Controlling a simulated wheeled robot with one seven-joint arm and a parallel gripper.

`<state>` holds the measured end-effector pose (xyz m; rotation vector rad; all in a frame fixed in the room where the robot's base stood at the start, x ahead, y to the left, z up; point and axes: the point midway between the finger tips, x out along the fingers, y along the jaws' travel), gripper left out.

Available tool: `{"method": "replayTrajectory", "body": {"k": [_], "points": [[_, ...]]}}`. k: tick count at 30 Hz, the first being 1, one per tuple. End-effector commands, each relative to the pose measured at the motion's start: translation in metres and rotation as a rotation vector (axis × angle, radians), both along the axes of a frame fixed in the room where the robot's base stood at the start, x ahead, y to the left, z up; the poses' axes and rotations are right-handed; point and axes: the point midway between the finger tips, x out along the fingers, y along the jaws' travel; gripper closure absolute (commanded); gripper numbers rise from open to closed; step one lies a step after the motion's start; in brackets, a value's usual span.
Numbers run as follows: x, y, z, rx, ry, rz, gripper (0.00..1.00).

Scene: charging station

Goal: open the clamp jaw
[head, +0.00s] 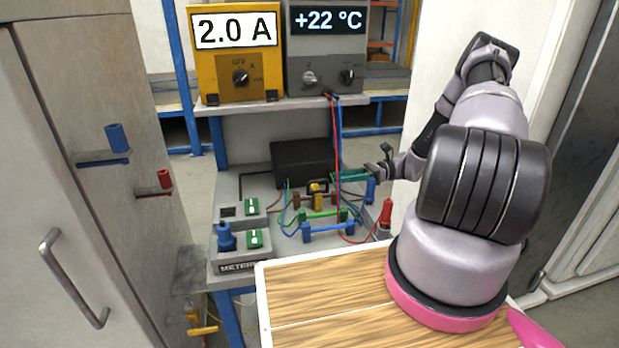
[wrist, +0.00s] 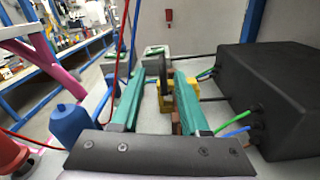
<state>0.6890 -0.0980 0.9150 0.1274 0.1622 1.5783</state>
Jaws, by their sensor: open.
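A small yellow clamp (head: 318,198) with a dark top part sits among coloured bars on the grey bench, in front of a black box. In the wrist view its yellow body (wrist: 191,88) and an upright dark piece (wrist: 165,72) show between and beyond my fingertips. My gripper (head: 333,177) has teal fingers and reaches in from the right, just right of the clamp. In the wrist view my gripper (wrist: 160,82) is open, with nothing held. I cannot tell whether a finger touches the clamp, or how far its jaw is open.
The black box (head: 303,163) with cables stands close behind the clamp. A red cable (head: 337,150) hangs beside my gripper. Green (head: 318,215) and blue bars (head: 328,229) lie in front. A blue plug (wrist: 72,125) and a red plug (head: 386,213) stand on the right.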

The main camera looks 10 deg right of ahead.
Motion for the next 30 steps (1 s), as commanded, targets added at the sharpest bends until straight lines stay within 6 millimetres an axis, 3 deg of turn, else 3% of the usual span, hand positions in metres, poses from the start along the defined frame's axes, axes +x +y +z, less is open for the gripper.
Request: {"method": "replayTrajectory", "body": {"k": [8,21,30], "points": [[0.001,0.019,-0.005,0.024,0.013,-0.014,0.55],[0.0,0.095,-0.005,0.023,0.014,-0.013,0.55],[0.001,0.108,-0.005,0.021,0.013,-0.015,0.55]]}}
